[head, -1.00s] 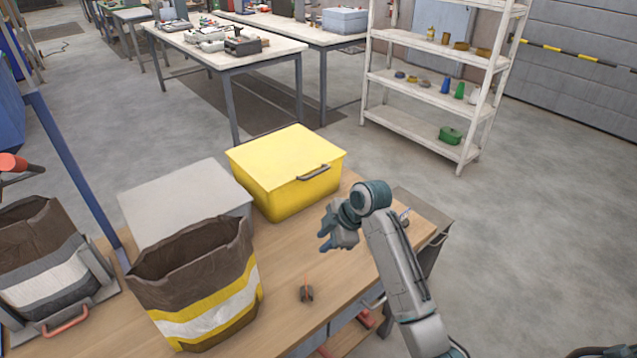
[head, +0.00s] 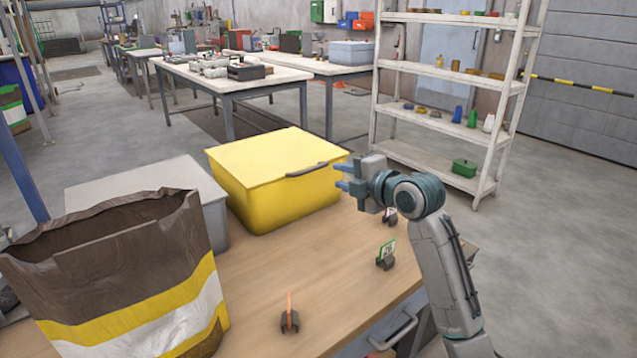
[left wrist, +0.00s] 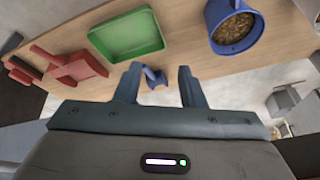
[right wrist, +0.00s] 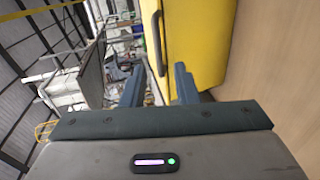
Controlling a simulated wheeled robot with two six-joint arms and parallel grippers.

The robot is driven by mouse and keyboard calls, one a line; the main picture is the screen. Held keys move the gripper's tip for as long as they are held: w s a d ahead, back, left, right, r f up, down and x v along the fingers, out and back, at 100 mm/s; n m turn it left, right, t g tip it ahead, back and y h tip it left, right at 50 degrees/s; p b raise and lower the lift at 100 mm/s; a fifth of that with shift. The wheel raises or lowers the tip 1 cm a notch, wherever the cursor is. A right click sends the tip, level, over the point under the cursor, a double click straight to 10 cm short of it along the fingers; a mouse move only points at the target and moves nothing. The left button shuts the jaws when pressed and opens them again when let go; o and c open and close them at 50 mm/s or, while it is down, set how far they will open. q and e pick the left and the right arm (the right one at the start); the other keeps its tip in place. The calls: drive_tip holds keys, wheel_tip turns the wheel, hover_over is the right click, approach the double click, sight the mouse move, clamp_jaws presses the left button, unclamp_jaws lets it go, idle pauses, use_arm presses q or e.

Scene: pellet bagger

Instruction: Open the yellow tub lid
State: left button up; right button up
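The yellow tub (head: 270,195) stands on the wooden bench with its yellow lid (head: 265,155) shut. A dark handle (head: 307,170) sits on the lid's right front edge; it also shows in the right wrist view (right wrist: 158,40). My right gripper (head: 340,177) is open and empty, just right of the tub and close to the handle, its fingers pointing at it. In the right wrist view the fingers (right wrist: 158,85) are apart, with the handle beyond them. My left gripper is outside the head view. In the left wrist view its fingers (left wrist: 158,85) are apart and empty.
A grey tub (head: 205,190) stands left of the yellow one, behind a large brown paper bag (head: 120,270). Small clips (head: 289,320) stand on the bench. The left wrist view shows a green tray (left wrist: 133,37), a blue mug of pellets (left wrist: 234,28) and a red tool (left wrist: 72,67).

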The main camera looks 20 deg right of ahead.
sight(317, 169)
drive_tip(key=x, duration=1)
drive_tip(key=shift+w+a+r, duration=0.1)
drive_tip(key=shift+w+a, duration=0.05)
drive_tip(key=shift+w, duration=0.3)
drive_tip(key=shift+c, duration=0.5)
clamp_jaws()
